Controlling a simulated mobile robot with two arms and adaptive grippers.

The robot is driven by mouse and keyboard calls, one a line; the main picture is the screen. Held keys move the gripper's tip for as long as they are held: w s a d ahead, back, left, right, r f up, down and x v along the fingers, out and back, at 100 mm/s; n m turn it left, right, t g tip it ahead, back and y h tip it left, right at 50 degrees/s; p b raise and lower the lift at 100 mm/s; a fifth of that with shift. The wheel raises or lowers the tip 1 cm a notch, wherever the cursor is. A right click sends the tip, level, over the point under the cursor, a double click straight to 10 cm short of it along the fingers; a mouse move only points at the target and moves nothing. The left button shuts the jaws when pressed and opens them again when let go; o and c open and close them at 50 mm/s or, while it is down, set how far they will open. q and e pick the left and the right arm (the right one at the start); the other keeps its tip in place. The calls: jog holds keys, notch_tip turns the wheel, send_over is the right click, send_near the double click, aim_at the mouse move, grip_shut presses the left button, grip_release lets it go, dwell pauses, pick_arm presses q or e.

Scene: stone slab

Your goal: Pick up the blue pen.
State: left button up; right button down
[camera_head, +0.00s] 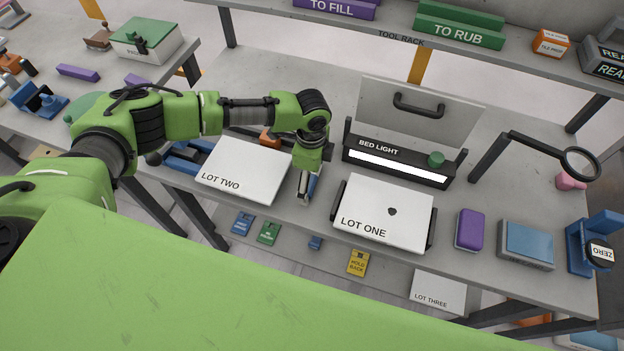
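My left gripper (306,196) points down at the slab in the gap between the white LOT TWO board (243,171) and the white LOT ONE board (385,212). A narrow blue sliver (314,185) shows right beside its fingers; it may be the blue pen, but the fingers hide most of it. I cannot tell whether the fingers are closed on it. No other pen shows clearly. My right gripper is not in view.
The BED LIGHT box (398,164) with its raised grey lid stands behind LOT ONE. A purple block (469,230), a blue-topped block (526,244) and a magnifier (580,163) are at the right. The tool rack (400,40) spans the back.

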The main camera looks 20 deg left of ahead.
pick_arm(q)
jog(key=c, duration=0.4)
jog(key=shift+s, duration=0.15)
jog(key=shift+c, duration=0.6)
